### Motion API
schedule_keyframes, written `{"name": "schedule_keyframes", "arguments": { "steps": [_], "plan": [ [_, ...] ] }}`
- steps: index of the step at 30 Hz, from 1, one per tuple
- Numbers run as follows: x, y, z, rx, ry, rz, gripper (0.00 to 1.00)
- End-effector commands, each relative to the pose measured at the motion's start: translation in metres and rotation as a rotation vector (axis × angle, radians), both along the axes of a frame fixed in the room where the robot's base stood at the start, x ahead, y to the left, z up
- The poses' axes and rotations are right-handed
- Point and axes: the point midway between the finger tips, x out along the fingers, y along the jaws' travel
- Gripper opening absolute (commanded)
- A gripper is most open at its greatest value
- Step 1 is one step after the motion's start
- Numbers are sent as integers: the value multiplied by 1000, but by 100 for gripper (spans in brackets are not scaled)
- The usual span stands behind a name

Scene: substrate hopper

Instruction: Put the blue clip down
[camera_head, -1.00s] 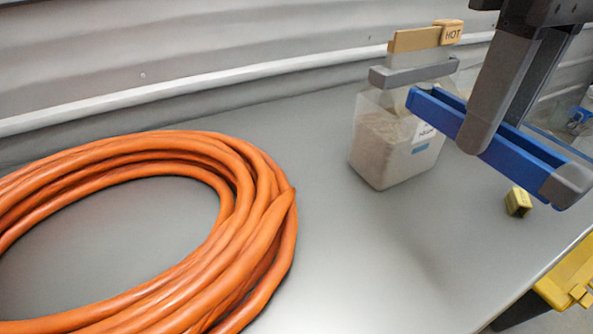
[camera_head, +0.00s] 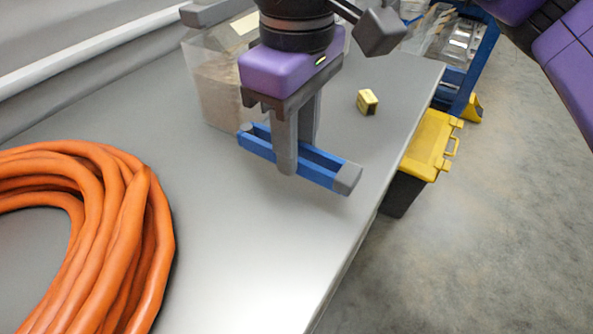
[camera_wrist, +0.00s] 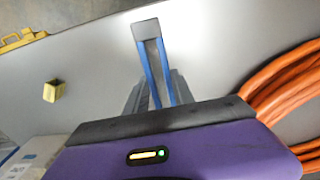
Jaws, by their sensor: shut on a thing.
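The blue clip (camera_head: 322,167) is a long blue bar with grey ends. My gripper (camera_head: 291,165) is shut on it near its middle, in front of the clear hopper bag on the grey table. In the wrist view the clip (camera_wrist: 150,62) points away from my gripper (camera_wrist: 150,95), with its grey end farthest out. The clip lies low, close to the tabletop; I cannot tell if it touches. My fingers hide its middle part.
The clear hopper bag (camera_head: 212,85) stands behind my gripper. A small yellow block (camera_head: 367,102) lies to the right. An orange cable coil (camera_head: 120,235) fills the left. A yellow-lidded box (camera_head: 428,145) stands beyond the table edge. The front table area is clear.

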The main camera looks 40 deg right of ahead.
Motion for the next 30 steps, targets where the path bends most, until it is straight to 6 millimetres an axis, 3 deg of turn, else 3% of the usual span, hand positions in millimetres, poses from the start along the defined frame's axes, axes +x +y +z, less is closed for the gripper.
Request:
{"name": "schedule_keyframes", "arguments": {
  "steps": [5,14,27,28,30],
  "plan": [
    [0,0,-10,1,-1,-1,0],
    [0,0,-48,1,0,-1,0],
    [0,0,-53,0,-1,-1,0],
    [0,0,-52,0,-1,-1,36],
    [0,0,-51,0,-1,-1,49]
  ]
}}
